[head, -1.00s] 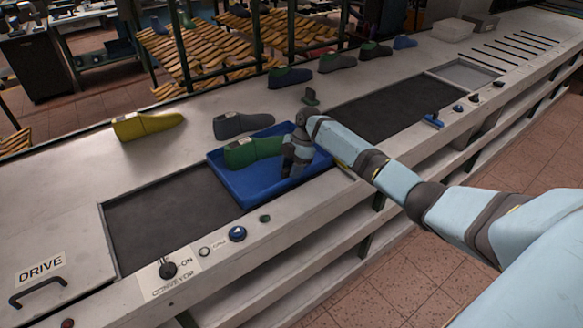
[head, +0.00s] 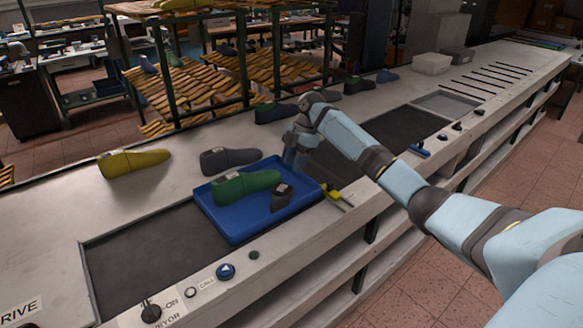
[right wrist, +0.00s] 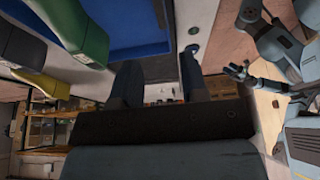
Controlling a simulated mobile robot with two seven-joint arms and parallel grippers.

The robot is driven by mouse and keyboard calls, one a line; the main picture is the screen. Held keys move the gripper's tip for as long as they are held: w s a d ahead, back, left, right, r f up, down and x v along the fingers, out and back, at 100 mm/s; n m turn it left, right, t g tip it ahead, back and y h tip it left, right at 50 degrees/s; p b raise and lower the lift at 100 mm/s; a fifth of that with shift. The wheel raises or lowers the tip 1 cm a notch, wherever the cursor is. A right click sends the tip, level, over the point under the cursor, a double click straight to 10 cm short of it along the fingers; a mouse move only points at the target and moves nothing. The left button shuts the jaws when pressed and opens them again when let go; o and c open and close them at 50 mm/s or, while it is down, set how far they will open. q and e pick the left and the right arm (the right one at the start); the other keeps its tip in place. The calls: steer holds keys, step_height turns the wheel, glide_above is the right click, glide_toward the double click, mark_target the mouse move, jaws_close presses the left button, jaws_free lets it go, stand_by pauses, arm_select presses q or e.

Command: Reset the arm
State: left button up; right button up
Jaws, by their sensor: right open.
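My right gripper (head: 295,152) is open, pointing down by the far right edge of the blue tray (head: 237,232). In the right wrist view its two fingers (right wrist: 160,86) stand apart with nothing between them. A green shoe last (head: 246,186) and a small dark piece (head: 282,197) lie in the tray, apart from the gripper. The tray sits on the dark conveyor belt (head: 150,258). A gripper (right wrist: 238,73), probably my left, shows at the right of the wrist view; its jaws are too small to judge.
A yellow last (head: 134,163) and a grey last (head: 230,159) stand behind the tray. More dark lasts (head: 276,112) line the back. A yellow item (head: 336,194) lies right of the tray. Knobs and buttons (head: 226,271) line the front edge.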

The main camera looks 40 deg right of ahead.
stand_by(0.4)
